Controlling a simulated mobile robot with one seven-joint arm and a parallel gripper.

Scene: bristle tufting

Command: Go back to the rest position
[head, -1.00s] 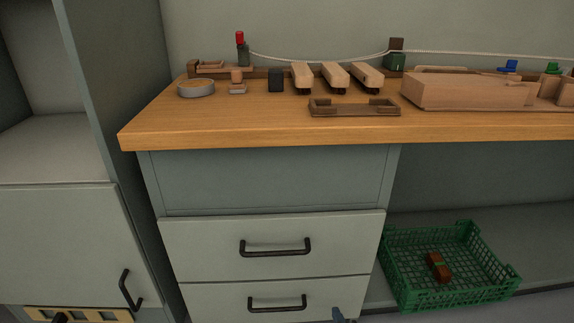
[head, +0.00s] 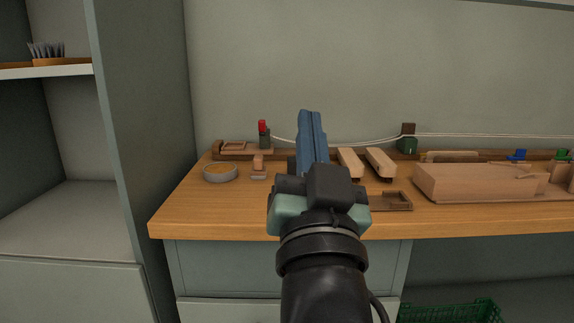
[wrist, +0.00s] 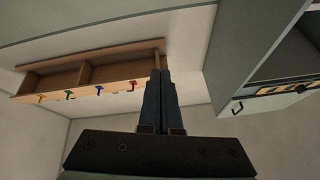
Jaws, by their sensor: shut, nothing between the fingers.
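My gripper (head: 311,114) rises in the middle of the head view, with its blue fingers together and pointing up. It stands in front of the workbench (head: 250,228) and hides part of the wooden blocks and of the tray behind it. In the wrist view the closed fingers (wrist: 160,78) show nothing between them. They point towards a wooden shelf unit with coloured hooks (wrist: 85,90), apart from it as far as I can tell.
A round dish (head: 220,174), wooden blocks (head: 381,162), a long wooden box (head: 480,182) and a red-topped post (head: 263,134) are on the bench. A green crate (head: 450,313) is low at right. A tall cabinet panel (head: 150,120) stands at left, beside a shelf with a brush (head: 47,55).

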